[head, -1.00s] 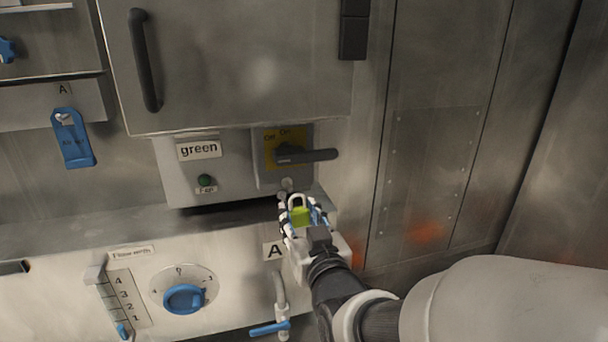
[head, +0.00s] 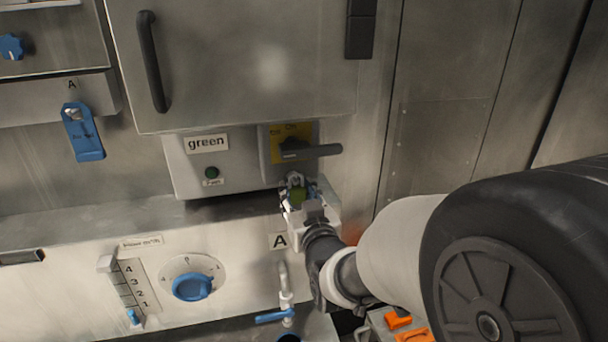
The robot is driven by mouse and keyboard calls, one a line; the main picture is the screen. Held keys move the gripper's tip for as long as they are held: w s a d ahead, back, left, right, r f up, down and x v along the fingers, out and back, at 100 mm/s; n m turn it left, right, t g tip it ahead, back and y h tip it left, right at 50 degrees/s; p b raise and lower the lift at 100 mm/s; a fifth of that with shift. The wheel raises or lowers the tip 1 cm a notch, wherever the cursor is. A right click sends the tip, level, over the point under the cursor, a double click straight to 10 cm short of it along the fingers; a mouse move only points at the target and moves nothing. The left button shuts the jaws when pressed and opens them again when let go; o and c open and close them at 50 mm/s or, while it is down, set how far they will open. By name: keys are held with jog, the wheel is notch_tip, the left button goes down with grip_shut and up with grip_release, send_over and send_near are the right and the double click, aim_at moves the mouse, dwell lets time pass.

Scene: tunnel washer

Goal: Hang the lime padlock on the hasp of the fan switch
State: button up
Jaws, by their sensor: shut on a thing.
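My gripper (head: 297,192) is shut on the lime padlock (head: 298,196), which sits between its fingers with the shackle upward. The padlock is just below the fan switch (head: 289,146), a yellow plate with a black handle pointing right. The hasp lies at the lower edge of the switch, close to the shackle top. It is too small and partly covered here, so I cannot tell whether the shackle touches it or passes through it.
A grey box labelled "green" with a green button (head: 211,172) is left of the switch. A cabinet door with a black handle (head: 152,62) is above. Below are a blue dial (head: 192,287) and a blue-handled valve (head: 275,316).

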jog(key=shift+w, duration=0.25)
jog(key=b, duration=0.1)
jog(key=w+f+b, duration=0.1)
jog(key=shift+a+f+b, duration=0.15)
jog(key=shift+a+b, duration=0.05)
jog(key=shift+b, duration=0.1)
dwell(0.6)
jog(key=o, duration=1.2)
